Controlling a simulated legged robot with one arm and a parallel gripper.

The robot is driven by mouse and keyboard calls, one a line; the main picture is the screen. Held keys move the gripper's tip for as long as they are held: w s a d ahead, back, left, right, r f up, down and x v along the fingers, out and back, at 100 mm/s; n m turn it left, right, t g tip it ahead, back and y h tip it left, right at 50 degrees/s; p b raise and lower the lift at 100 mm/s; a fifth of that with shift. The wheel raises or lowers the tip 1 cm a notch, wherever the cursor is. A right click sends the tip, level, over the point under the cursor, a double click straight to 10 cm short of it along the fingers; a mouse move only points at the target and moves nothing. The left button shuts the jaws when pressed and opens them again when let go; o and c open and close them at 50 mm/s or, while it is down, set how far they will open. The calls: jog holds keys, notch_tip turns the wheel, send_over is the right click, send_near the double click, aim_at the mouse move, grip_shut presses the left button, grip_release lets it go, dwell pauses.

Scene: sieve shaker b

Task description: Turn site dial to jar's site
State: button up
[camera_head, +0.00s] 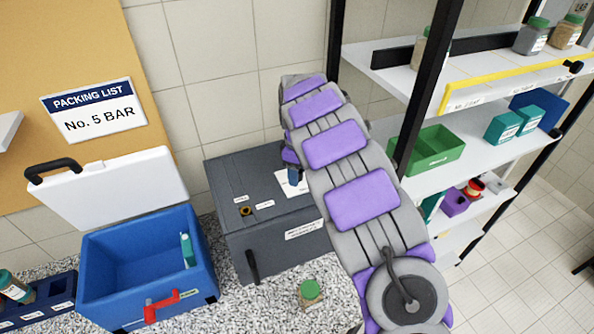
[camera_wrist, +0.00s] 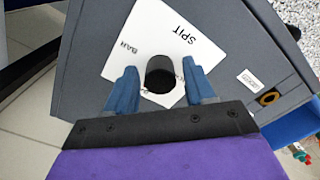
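The site dial is a black round knob (camera_wrist: 160,74) on a white plate (camera_wrist: 137,45) printed "SPIT" and "BAR" on top of the grey box (camera_head: 262,238). My gripper (camera_wrist: 159,65) is open, with one blue finger on each side of the knob and a small gap showing at each. In the head view my gripper (camera_head: 295,175) is over the plate, and my arm hides much of it and the knob. A jar with a green lid (camera_head: 311,292) stands on the speckled bench in front of the box; its label is too small to read.
A blue cooler (camera_head: 140,275) with a raised white lid stands left of the box. A sign (camera_head: 97,110) reads "PACKING LIST No. 5 BAR". A blue rack (camera_head: 55,290) holds another jar at the far left. Shelves (camera_head: 455,85) with jars and boxes stand right.

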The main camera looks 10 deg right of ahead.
jog(key=c, duration=0.9)
jog(key=shift+r+m, duration=0.1)
jog(key=shift+m, duration=0.2)
jog(key=shift+m, duration=0.4)
jog(key=m, duration=0.7)
jog(key=shift+r+m, duration=0.1)
jog(key=shift+m, duration=0.2)
jog(key=m, duration=0.4)
jog(key=shift+w+m, duration=0.1)
jog(key=shift+m, duration=2.3)
